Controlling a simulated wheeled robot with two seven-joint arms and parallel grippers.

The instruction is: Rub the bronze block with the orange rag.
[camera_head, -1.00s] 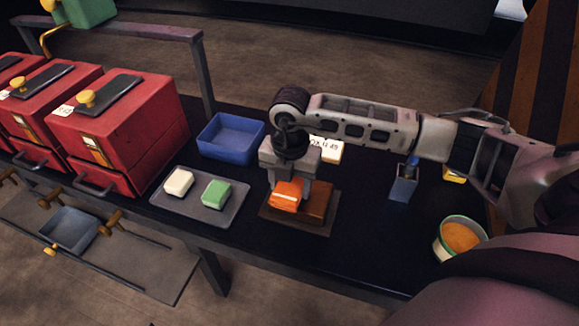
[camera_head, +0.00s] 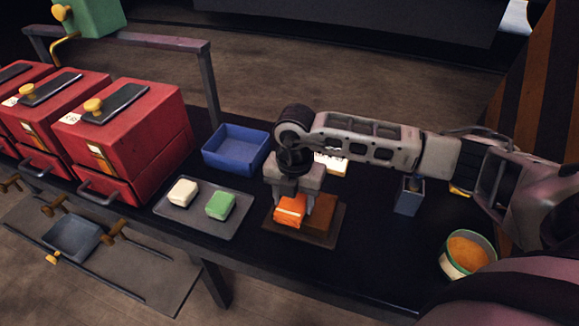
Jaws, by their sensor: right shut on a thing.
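The bronze block (camera_head: 322,226) is a brown block on a dark flat mat (camera_head: 278,235) near the front edge of the table. My right gripper (camera_head: 291,203) points down over the left part of the block and is shut on the orange rag (camera_head: 289,212). The rag appears to rest on or against the block's left side; the exact contact is hard to tell. The gripper hides part of the block. My left gripper is not in view.
Left of the mat, a grey tray (camera_head: 213,229) holds a white block (camera_head: 183,192) and a green block (camera_head: 220,205). A blue bin (camera_head: 236,150) stands behind it. Red boxes (camera_head: 128,135) stand at left. A blue-grey holder (camera_head: 409,196) and an orange-filled bowl (camera_head: 467,253) are at right.

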